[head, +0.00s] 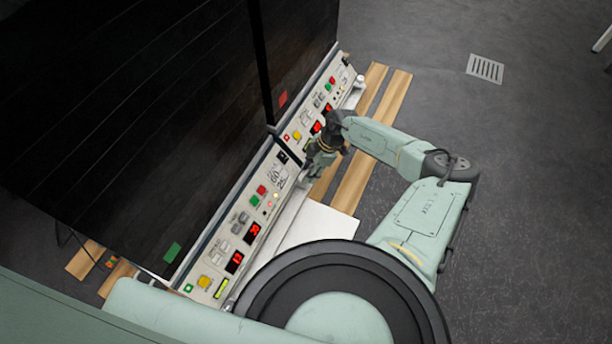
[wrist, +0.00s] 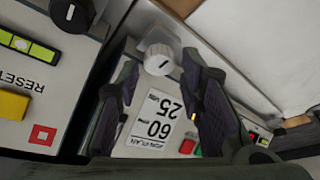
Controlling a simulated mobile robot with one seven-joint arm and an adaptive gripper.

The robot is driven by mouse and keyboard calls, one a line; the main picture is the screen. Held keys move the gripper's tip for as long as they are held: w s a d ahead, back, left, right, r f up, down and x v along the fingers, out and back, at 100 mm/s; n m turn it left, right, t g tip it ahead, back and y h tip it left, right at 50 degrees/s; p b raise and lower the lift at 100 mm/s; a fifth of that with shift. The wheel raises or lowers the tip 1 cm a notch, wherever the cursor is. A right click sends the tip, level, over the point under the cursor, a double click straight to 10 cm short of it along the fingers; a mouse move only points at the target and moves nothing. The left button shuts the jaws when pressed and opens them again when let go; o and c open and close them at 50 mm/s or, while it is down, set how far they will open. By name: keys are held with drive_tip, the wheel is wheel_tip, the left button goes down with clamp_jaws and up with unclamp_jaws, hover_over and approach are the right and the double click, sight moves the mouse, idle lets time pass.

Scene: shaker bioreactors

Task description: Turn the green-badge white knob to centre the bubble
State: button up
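A white knob (wrist: 158,58) with a dark index line shows in the wrist view, at the end of the panel with the 60/25 label. My gripper (wrist: 160,74) is open, with one finger on each side of the knob's near side; I cannot tell whether they touch it. In the head view my gripper (head: 316,165) covers this end of the near panel and hides the knob. The green badge (head: 188,288) is at the near panel's lower left end. A yellow-green level vial (head: 222,289) is beside it; its bubble is too small to read.
The neighbouring far panel carries a red badge (wrist: 42,134), a yellow RESET button (wrist: 13,104), another level vial (wrist: 28,45) and a black knob (wrist: 72,14). Dark cabinets (head: 130,100) rise behind the panels. Wooden beams (head: 372,140) lie on the floor; open floor is to the right.

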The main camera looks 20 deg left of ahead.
drive_tip(key=shift+x, duration=1.1)
drive_tip(key=shift+c, duration=0.5)
clamp_jaws()
